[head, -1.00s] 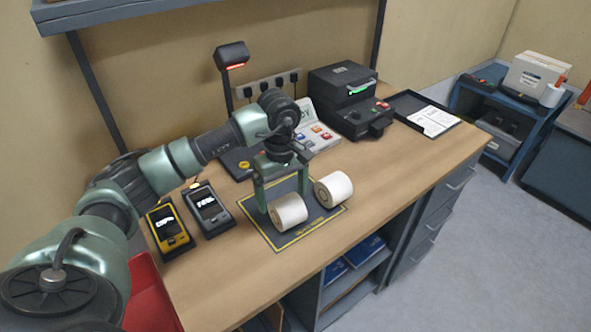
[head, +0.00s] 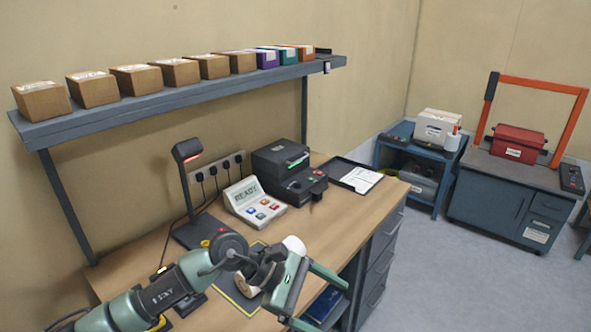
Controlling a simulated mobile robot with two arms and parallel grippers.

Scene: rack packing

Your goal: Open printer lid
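The printer (head: 282,162) is a black box with a lit green strip and a lower front part with a red button. It stands at the back right of the workbench, and its lid looks shut. My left gripper (head: 328,308) is at the front of the bench, well short of the printer and nearer to me. Its two green fingers are spread apart and point to the right, with nothing seen between them. My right gripper is not in view.
Two white rolls, one behind my gripper (head: 295,246), are partly hidden on the yellow-edged mat (head: 237,301). A grey console (head: 254,202) and a scanner stand (head: 188,153) are left of the printer. A shelf (head: 180,101) with boxes hangs above.

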